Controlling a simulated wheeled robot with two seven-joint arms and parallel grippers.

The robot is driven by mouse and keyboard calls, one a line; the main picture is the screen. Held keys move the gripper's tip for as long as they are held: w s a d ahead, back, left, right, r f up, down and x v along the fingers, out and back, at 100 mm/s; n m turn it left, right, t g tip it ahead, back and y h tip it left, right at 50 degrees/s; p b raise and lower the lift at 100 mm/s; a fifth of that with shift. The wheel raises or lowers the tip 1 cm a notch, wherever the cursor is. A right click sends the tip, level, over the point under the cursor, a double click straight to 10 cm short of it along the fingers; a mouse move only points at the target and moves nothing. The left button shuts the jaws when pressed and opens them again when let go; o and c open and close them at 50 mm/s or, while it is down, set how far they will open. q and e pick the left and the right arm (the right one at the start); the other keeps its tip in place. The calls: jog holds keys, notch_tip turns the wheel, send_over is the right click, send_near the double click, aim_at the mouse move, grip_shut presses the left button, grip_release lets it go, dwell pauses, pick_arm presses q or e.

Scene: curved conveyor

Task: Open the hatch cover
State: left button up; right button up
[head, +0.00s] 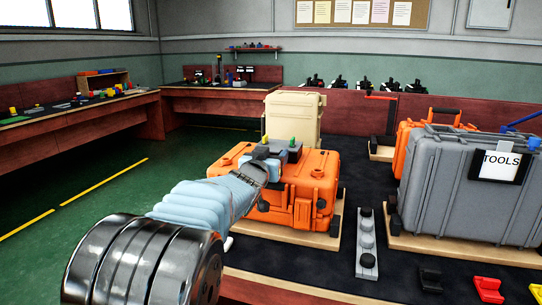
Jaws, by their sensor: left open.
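My left arm reaches in from the lower left, and my left gripper (278,152) is over the top of an orange case (318,165). The gripper is open, and I see nothing held in it. It covers part of the case's top, so I cannot tell whether it touches the case. A small yellow knob and a small green knob show at the gripper. No part is clearly recognisable as a hatch cover; the orange case looks closed. The case sits on a wooden base. My right gripper is not in view.
A grey case (440,185) labelled TOOLS stands at the right, with another orange case (403,135) behind it. A beige case (293,115) stands behind the near orange one. A grey strip with round knobs (366,242) lies between the cases. Green floor at the left is clear.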

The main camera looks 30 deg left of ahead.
pick_arm(q)
grip_shut()
dwell(0.4)
jog(key=shift+w, duration=0.1)
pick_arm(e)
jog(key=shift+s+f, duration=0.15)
pick_arm(q)
jog(key=shift+r, duration=0.25)
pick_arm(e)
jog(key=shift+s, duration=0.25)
